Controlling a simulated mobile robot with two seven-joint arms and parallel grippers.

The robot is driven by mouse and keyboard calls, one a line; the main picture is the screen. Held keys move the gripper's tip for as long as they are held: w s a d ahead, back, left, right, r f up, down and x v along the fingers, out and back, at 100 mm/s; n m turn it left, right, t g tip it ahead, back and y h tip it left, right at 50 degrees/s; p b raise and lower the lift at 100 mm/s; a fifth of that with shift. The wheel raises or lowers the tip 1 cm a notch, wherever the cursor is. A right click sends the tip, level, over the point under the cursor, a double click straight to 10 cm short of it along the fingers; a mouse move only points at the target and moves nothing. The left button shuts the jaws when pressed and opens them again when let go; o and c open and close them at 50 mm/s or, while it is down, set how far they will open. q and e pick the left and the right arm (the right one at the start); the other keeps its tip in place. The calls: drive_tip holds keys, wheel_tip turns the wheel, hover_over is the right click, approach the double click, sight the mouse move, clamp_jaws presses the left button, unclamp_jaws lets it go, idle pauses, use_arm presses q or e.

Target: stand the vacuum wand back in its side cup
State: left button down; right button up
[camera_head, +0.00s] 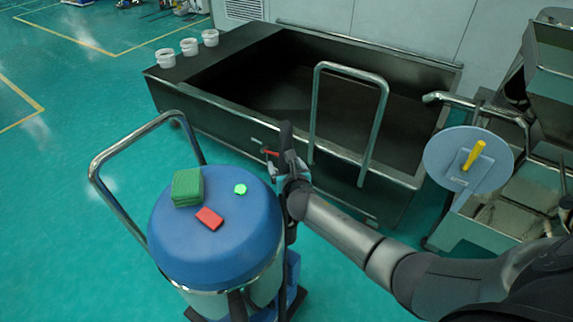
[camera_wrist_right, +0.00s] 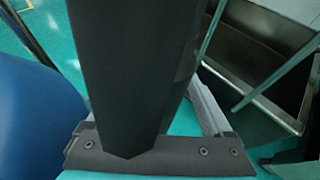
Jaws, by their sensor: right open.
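The blue-lidded vacuum (camera_head: 215,240) stands on the floor at lower left. A dark upright piece, apparently the vacuum wand (camera_head: 286,136), rises beside the drum's right edge and through my right gripper (camera_head: 284,172). In the right wrist view the wand (camera_wrist_right: 138,70) is a wide dark tapered shape filling the middle, close to the camera. My right gripper (camera_wrist_right: 150,115) is open, with its fingers on either side of the wand. A blue part (camera_head: 293,266) low on the vacuum's right side may be the side cup. Whether the wand's lower end sits in it is hidden. My left gripper is out of view.
A green pad stack (camera_head: 187,187), a red block (camera_head: 209,218) and a small green piece (camera_head: 240,188) lie on the lid. The vacuum's handle (camera_head: 98,165) rises at left. A dark metal trough (camera_head: 230,125) stands behind. The floor at left is clear.

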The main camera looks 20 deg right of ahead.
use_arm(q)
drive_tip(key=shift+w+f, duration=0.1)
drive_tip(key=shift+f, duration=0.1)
use_arm(e)
drive_tip(key=shift+f, duration=0.25)
use_arm(q)
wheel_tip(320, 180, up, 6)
drive_tip(key=p, duration=0.6)
drive_tip(key=shift+p, duration=0.35)
use_arm(e)
drive_tip(key=v, duration=1.5)
drive_tip(key=shift+r, duration=0.2)
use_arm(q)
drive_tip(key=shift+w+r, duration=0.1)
use_arm(e)
drive_tip(key=shift+s+a, duration=0.1)
